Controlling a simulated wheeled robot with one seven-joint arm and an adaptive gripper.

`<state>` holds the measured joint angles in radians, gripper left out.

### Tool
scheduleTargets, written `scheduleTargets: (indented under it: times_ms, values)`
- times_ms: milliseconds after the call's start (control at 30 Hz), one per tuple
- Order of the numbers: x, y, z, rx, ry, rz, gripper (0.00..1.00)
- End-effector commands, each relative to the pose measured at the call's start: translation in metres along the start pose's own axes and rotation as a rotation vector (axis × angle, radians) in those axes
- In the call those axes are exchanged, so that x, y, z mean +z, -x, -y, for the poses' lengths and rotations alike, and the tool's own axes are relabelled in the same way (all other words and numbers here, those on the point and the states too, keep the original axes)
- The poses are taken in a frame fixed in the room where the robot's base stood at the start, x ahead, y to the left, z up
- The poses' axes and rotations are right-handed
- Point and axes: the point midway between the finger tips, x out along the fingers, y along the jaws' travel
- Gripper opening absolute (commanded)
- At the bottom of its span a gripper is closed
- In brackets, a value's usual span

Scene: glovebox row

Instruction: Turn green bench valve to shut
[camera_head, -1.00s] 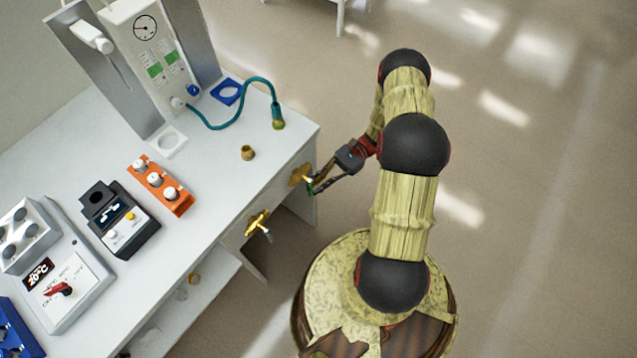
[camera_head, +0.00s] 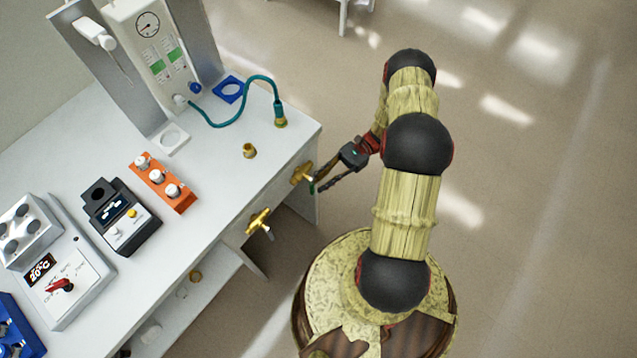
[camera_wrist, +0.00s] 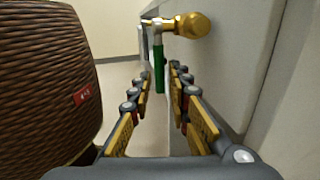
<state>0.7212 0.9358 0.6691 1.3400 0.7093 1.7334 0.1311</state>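The brass bench valve (camera_head: 302,173) is on the front face of the white bench, near its right corner. In the wrist view, its brass body (camera_wrist: 193,26) sits at the top and its green lever (camera_wrist: 159,68) hangs down, roughly vertical. My gripper (camera_wrist: 160,76) is open, with one finger on each side of the lever's lower end. I cannot tell whether either finger touches it. In the head view, my gripper (camera_head: 318,185) is right beside the valve, and the fingers partly hide the lever.
A second brass valve (camera_head: 258,221) with a pale lever is further left on the same bench front. The white bench (camera_head: 228,185) holds a teal hose (camera_head: 232,118), a brass fitting (camera_head: 249,151), an orange rack (camera_head: 162,182) and a black device (camera_head: 122,220). Floor to the right is open.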

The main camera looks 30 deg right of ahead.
Motion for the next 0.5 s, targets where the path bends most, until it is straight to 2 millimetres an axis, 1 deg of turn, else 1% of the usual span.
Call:
scheduleTargets:
  times_ms: [33,300,400,500]
  values:
    - [-0.001,0.009,0.0,-0.003,0.001,-0.001,0.19]
    - [-0.002,0.064,-0.001,-0.002,0.001,-0.002,0.19]
    - [-0.002,0.081,0.0,-0.002,0.001,-0.001,0.19]
    - [-0.001,0.094,0.0,-0.001,0.001,0.0,0.19]
